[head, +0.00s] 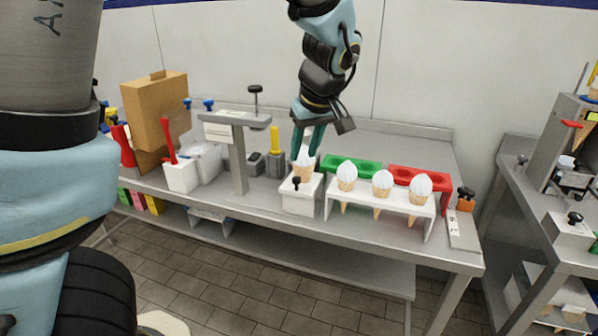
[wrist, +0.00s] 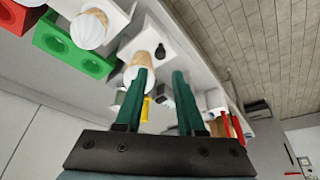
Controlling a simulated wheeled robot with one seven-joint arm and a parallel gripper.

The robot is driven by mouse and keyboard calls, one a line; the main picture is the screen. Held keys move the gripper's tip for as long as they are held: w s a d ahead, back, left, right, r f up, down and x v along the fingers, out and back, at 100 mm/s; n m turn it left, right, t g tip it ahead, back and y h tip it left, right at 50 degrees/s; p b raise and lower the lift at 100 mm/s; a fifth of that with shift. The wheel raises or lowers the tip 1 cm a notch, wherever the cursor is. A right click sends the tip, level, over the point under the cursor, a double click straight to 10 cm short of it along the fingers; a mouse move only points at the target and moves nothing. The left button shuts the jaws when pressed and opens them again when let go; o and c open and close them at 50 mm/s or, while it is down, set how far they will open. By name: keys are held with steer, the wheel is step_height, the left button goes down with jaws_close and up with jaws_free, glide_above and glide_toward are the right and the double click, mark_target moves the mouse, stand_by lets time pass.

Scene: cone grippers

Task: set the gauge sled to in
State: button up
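A pale, marked track (head: 454,230) lies at the right end of the table. An orange block with a black knob (head: 465,201) sits at its far end; this looks like the gauge sled. The track's markings are too small to read. My gripper (head: 305,150) is well to the left of it, above a white box (head: 299,197) with a black knob. In the wrist view the two green fingers (wrist: 160,72) are apart with nothing clamped between them. A filled cone (wrist: 146,62) stands in the white box, close to one fingertip; I cannot tell whether they touch.
A white rack (head: 400,205) with three filled cones stands between my gripper and the track. Green (head: 352,165) and red (head: 420,178) holders stand behind it. A grey T-shaped stand (head: 238,150), white tubs and a cardboard box (head: 155,110) are to the left.

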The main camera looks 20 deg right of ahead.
mark_target(296, 178)
steer(key=p+x, duration=0.1)
steer(key=x, duration=0.7)
steer(key=shift+w+f+p, duration=0.15)
steer(key=shift+f+p, duration=0.2)
jaws_close()
stand_by(1.0)
